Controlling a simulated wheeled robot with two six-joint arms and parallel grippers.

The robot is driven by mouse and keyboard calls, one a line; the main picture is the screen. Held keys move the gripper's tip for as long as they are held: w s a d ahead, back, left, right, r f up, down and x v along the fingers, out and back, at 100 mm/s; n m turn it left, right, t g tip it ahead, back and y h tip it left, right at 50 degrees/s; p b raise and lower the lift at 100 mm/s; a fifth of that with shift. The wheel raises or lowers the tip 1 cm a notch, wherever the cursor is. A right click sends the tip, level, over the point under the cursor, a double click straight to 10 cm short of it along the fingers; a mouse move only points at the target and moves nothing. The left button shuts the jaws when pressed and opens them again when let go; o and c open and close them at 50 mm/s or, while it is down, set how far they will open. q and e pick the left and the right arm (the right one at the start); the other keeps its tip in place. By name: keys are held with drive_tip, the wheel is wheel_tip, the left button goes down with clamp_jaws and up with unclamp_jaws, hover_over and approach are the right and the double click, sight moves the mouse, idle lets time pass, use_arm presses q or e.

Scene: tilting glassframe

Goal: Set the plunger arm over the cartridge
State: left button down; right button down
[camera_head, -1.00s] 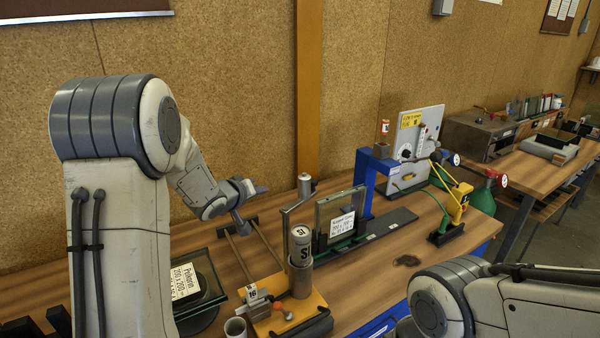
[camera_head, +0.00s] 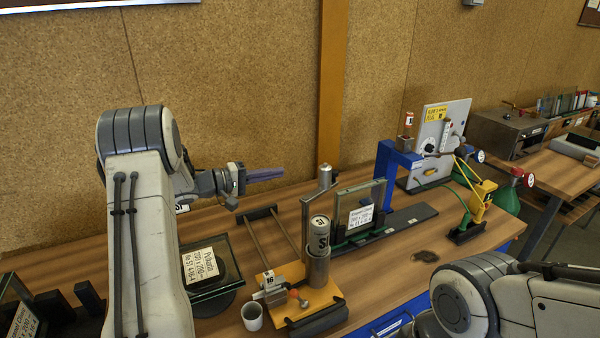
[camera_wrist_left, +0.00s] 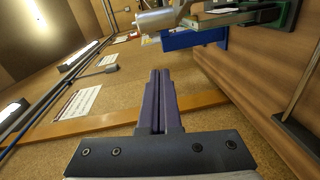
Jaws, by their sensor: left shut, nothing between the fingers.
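The cartridge (camera_head: 319,233), a light grey can marked SI, stands upright in a metal cup on an orange base (camera_head: 300,300). The silver plunger arm (camera_head: 307,200) is on a post just behind the cartridge. The fingers are shut and empty, also in the left wrist view (camera_wrist_left: 159,80). My right gripper is out of view.
A glass frame with a label (camera_head: 362,212) stands right of the cartridge, near a blue stand (camera_head: 399,159). A white cup (camera_head: 252,316) is left of the orange base. A glass plate with a label (camera_head: 203,268) lies further left.

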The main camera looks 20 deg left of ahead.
sight(321, 181)
use_arm(q)
drive_tip(key=s+d+p+x, duration=0.2)
drive_tip(key=p+x, duration=0.2)
drive_tip(key=x, duration=0.8)
drive_tip(key=shift+p, duration=0.35)
drive_tip(key=shift+w+d+f, duration=0.1)
drive_tip(key=shift+w, duration=0.05)
drive_tip(key=shift+d, duration=0.15)
